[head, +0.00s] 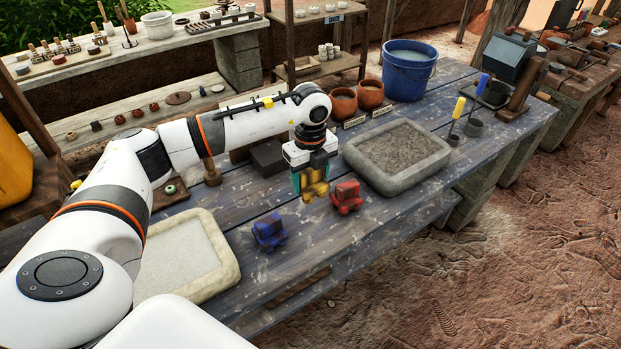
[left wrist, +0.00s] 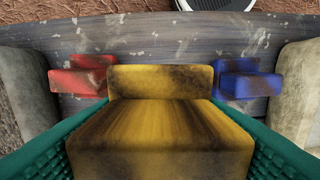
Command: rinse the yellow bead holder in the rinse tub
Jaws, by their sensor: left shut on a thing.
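My left gripper (head: 312,174) is shut on the yellow bead holder (head: 315,189) and holds it over the blue-grey table, between the red and blue holders. In the left wrist view the yellow bead holder (left wrist: 165,135) sits between the green finger pads, with dark brown smears on its faces. A blue tub (head: 409,71) with a grey, water-like surface inside stands at the table's back; it looks like the rinse tub. The gripper is well in front of it. My right gripper is out of view.
A red holder (head: 346,197) and a blue holder (head: 269,232) stand on the table (head: 290,270). A stone basin of dark grit (head: 440,172) lies right, a pale-filled basin (head: 226,264) left. Two clay pots (head: 370,94) stand left of the tub. Yellow- and blue-handled tools (head: 458,108) stand right.

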